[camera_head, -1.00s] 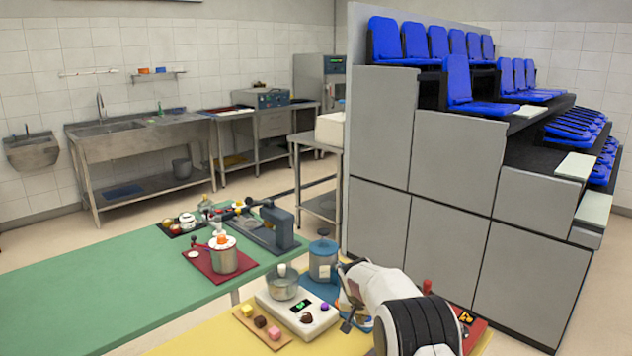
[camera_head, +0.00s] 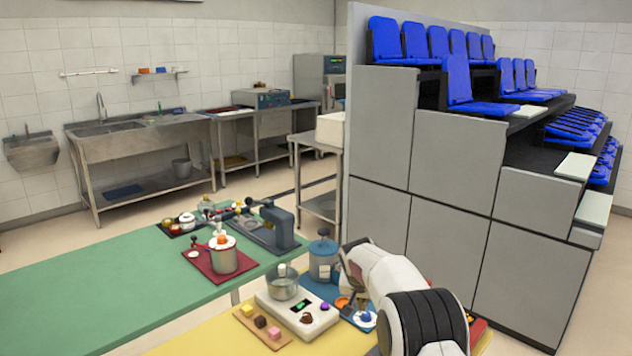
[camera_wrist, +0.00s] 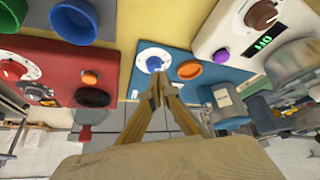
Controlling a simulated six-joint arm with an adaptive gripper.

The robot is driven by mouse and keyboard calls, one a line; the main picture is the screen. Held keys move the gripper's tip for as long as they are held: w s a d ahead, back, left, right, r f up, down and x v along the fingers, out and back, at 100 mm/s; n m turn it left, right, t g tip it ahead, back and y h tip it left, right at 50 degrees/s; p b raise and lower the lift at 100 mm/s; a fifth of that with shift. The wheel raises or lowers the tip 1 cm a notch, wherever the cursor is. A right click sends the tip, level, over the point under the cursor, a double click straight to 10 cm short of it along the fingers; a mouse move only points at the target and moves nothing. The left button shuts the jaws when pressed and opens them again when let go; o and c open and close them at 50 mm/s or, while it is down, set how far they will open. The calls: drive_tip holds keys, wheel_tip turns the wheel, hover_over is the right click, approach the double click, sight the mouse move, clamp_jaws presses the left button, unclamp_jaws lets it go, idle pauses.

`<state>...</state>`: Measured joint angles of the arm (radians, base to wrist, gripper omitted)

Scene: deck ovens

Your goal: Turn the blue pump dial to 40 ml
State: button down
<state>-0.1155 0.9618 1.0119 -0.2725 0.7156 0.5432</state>
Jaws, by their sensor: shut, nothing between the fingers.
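The blue pump dial (camera_wrist: 153,63) is a round blue knob on a white scale face, set on a blue base plate (camera_wrist: 205,52). It also shows in the head view (camera_head: 366,316), in front of my arm. My gripper (camera_wrist: 157,80) is shut and empty in the wrist view, its fingertips just beside the dial's near edge. I cannot tell whether they touch it. The scale numbers are too small to read.
In the wrist view, a red panel (camera_wrist: 75,58) with a white dial lies left of the blue plate. A white scale unit (camera_wrist: 222,35) with a green display and a brown knob lies right. In the head view, a green counter (camera_head: 100,290) stands left.

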sight(368, 321)
drive_tip(key=shift+r, duration=0.4)
drive_tip(key=shift+s+d+r, duration=0.1)
drive_tip(key=shift+d+r, duration=0.15)
drive_tip(key=shift+d, duration=0.3)
drive_tip(key=shift+s+d+r, duration=0.1)
drive_tip(key=shift+d+r, duration=0.15)
drive_tip(key=shift+d, duration=0.3)
drive_tip(key=shift+f, duration=0.15)
drive_tip(key=shift+f, duration=3.35)
drive_tip(key=shift+w, duration=0.3)
drive_tip(key=shift+w+a, duration=0.2)
drive_tip(key=shift+a, duration=0.65)
